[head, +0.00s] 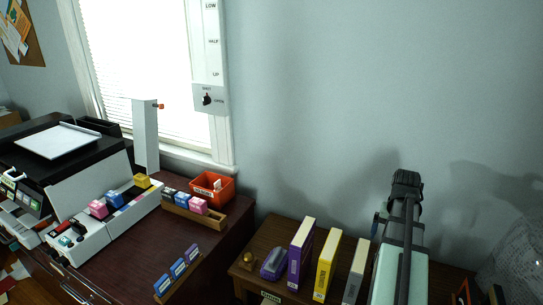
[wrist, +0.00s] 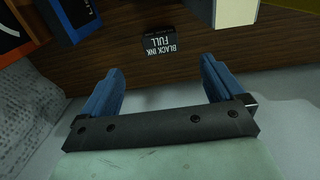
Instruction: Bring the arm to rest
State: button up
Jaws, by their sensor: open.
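My gripper (wrist: 160,68) shows in the wrist view with its two blue fingers spread apart and nothing between them. Just beyond the fingertips is a small black item marked "BLACK INK FULL" (wrist: 160,48) against dark brown wood; I cannot tell whether the fingers touch the wood. In the head view my pale green and dark grey arm stands at the right, in front of the wall, over the right part of the brown side table (head: 262,225).
On the left desk are a printer (head: 60,150), coloured cartridges (head: 141,181) and an orange bin (head: 212,187). The wall above the side table is clear.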

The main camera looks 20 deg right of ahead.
jog(key=w+a+r+n+t, duration=0.25)
jog(key=w+a+n, duration=0.25)
jog(key=w+a, duration=2.1)
jog(key=s+a+f+n+g+y, duration=0.1)
jog(key=s+a+f+g+y, duration=0.15)
jog(key=s+a, duration=0.75)
jog(key=s+a+f+n+g+y, duration=0.1)
jog(key=s+a+f+y, duration=0.15)
jog(key=a, duration=1.35)
jog(key=s+a+f+g+y, duration=0.1)
jog(key=s+a+f+g, duration=0.15)
jog(key=s, duration=0.35)
jog(key=s+d+f+g+h, duration=0.15)
jog(key=s+f, duration=0.25)
jog(key=f, duration=0.5)
jog(key=s+d+f+t+h, duration=0.1)
jog(key=s+d+f, duration=0.25)
jog(key=f, duration=0.55)
jog(key=s+d+f+g+h, duration=0.1)
jog(key=s+d+f, duration=0.1)
jog(key=s+f, duration=0.5)
jog(key=s+d+f+n+g+h, duration=0.1)
jog(key=s+d+f, duration=0.2)
jog(key=s+f, duration=0.5)
jog(key=s+d+f+n+h, duration=0.1)
jog(key=s+d+f, duration=0.3)
jog(key=s+f, duration=0.3)
jog(key=shift+s+f+g, duration=0.4)
jog(key=shift+f, duration=0.45)
